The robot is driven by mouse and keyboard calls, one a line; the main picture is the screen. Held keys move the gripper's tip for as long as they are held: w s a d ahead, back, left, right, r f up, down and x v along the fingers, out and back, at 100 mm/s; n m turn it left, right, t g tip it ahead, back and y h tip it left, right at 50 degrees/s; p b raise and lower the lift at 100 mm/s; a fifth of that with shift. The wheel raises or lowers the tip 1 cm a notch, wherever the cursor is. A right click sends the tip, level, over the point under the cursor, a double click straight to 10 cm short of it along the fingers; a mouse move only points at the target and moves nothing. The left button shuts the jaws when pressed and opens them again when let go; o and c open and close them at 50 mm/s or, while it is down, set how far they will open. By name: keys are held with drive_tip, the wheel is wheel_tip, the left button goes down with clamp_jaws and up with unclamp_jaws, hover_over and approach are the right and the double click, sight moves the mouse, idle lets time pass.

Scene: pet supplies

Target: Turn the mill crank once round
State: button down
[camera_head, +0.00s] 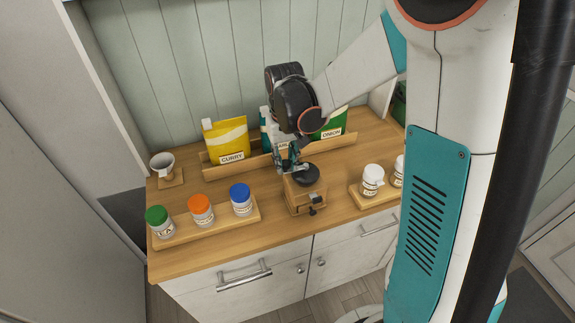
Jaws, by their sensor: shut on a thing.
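The mill (299,199) is a small wooden box with a dark round top (306,176) and a small drawer knob at its front. It stands on the wooden counter, right of the middle. My gripper (287,168) comes down from behind and is at the back left side of the mill's dark top. Its fingers are shut at the crank, whose handle is mostly hidden between them. The crank arm is too small to make out clearly.
A tray (213,228) with green-, orange- and blue-lidded jars is left of the mill. Another tray (372,200) with white-lidded jars is right. A rack (330,146) of spice packets, including a yellow curry packet (228,140), is behind. A cup (163,162) stands far left.

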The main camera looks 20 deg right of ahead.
drive_tip(key=shift+w+d+m+b, duration=0.35)
drive_tip(key=shift+w+m, duration=0.4)
drive_tip(key=shift+m, duration=0.8)
drive_tip(key=shift+w+d+m+b, duration=0.4)
drive_tip(key=shift+w+m, duration=0.3)
drive_tip(key=shift+m, duration=0.8)
drive_tip(key=shift+w+d+m+b, duration=0.35)
drive_tip(key=shift+w+m, duration=0.4)
drive_tip(key=shift+m, duration=0.8)
drive_tip(key=c, duration=1.3)
unclamp_jaws()
drive_tip(key=shift+c, duration=0.2)
wheel_tip(320, 180, up, 12)
